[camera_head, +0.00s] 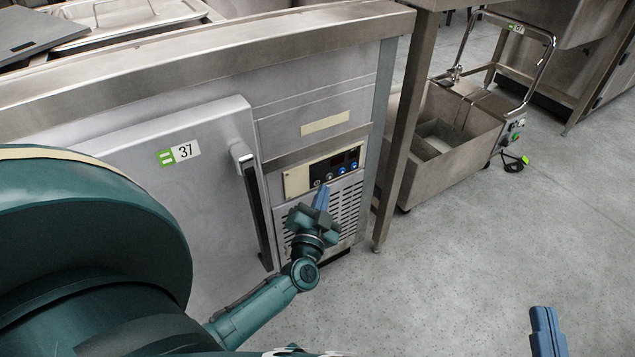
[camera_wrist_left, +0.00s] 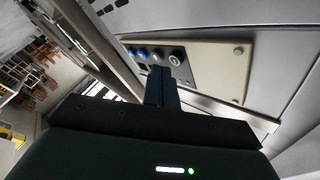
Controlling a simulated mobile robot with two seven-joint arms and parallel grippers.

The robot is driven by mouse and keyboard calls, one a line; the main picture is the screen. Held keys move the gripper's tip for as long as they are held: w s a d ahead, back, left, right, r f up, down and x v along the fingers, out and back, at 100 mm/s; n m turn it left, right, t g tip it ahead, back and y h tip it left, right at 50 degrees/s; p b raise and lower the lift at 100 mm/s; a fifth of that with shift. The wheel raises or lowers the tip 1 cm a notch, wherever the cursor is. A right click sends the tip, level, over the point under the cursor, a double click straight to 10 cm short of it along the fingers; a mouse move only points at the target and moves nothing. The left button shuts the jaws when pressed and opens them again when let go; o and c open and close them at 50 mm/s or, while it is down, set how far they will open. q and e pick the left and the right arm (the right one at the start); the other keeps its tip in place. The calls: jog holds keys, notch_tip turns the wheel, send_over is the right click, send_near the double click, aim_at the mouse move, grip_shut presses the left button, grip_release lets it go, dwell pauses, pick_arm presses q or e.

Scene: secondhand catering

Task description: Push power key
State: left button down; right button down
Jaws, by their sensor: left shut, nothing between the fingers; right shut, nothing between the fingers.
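The control panel (camera_head: 297,181) is a beige plate with a dark display and a row of buttons, on the front of a steel refrigerated counter. In the head view a dark key (camera_head: 317,183) sits at the left end of the row, with blue buttons (camera_head: 341,170) to its right. In the left wrist view the panel (camera_wrist_left: 215,70) shows a dark round key with a white mark (camera_wrist_left: 175,59). My left gripper (camera_head: 321,193) is shut and empty, its tips just in front of the panel by this key; contact cannot be told. My right gripper (camera_head: 544,318) is shut and empty over the floor.
The counter door (camera_head: 200,220) with a label 37 and a vertical handle is left of the panel. A vent grille (camera_head: 345,205) lies below the panel. A steel table leg (camera_head: 395,150) and a wheeled steel tub (camera_head: 440,150) stand to the right.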

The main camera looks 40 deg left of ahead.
pick_arm(q)
jog(key=shift+a, duration=0.15)
dwell(0.5)
jog(key=shift+w+a+p, duration=0.2)
jog(key=shift+a+p, duration=0.1)
jog(key=shift+a, duration=0.1)
dwell(0.4)
jog(key=shift+s+d+p, duration=0.15)
jog(key=shift+d+p, duration=0.25)
jog(key=shift+p, duration=0.1)
jog(key=shift+d, duration=0.15)
